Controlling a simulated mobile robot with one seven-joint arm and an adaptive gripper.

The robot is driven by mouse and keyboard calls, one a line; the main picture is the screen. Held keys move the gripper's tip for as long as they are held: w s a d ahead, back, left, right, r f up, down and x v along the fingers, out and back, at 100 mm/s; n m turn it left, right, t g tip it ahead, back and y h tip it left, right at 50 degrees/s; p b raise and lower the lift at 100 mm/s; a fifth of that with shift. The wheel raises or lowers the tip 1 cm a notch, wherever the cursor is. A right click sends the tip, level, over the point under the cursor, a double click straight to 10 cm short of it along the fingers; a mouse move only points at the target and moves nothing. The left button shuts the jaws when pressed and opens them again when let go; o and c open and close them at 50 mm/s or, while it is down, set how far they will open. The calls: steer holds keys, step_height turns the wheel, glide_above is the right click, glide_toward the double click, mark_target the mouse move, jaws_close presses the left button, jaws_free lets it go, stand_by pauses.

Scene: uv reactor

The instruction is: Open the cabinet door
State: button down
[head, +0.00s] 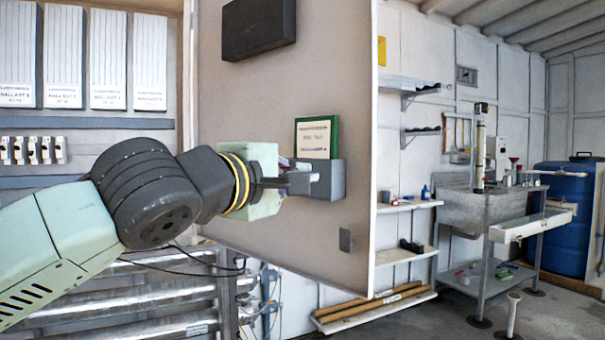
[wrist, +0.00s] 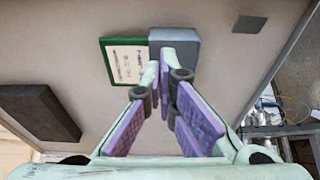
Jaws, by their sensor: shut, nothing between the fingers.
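The cabinet door (head: 240,110) stands open, with its beige inner face showing in the head view. It also fills most of the wrist view (wrist: 80,25). A grey box (head: 331,181) and a green-framed card (head: 316,138) are fixed side by side on this inner face. My gripper (head: 308,178) is at the grey box, its fingertips pointing at the door. In the wrist view the fingers (wrist: 164,68) are drawn together with nothing between them, and their tips overlap the grey box (wrist: 178,45). I cannot tell whether they touch it. The door's outer face and handle are hidden.
A black box (head: 258,28) is high on the door. Beyond the door are wall shelves (head: 408,84), a sink (head: 455,208) and a blue barrel (head: 567,215). Floor shows at the right.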

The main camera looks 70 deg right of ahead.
steer(key=s+a+b, duration=0.2)
steer(key=s+a, duration=0.5)
steer(key=shift+a, duration=0.3)
steer(key=shift+a, duration=0.1)
